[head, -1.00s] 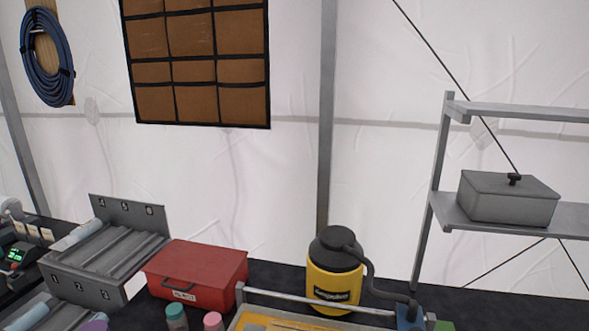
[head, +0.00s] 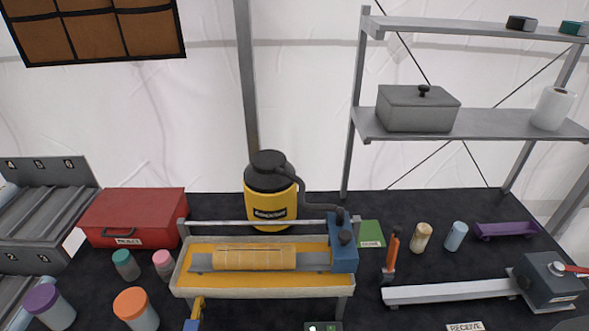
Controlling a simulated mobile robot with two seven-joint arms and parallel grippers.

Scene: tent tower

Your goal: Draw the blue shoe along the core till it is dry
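The blue shoe (head: 343,248) is a blue block in the head view, at the right end of a metal rail above a tray. A hose runs to it from a yellow vacuum canister (head: 271,207) with a black lid. The core (head: 255,257) is a tan cylinder lying lengthwise on a grey cradle in the yellow-floored tray (head: 264,291). The shoe stands just right of the core, near its right end. Whether the core's surface is wet or dry, I cannot tell. Neither of my grippers is in view.
A red box (head: 132,219) and several capped jars stand left of the tray. To the right are a green card (head: 370,234), an orange tool (head: 391,254), small bottles, a purple holder (head: 507,231) and a grey rail device (head: 549,279). A shelf (head: 450,124) stands behind.

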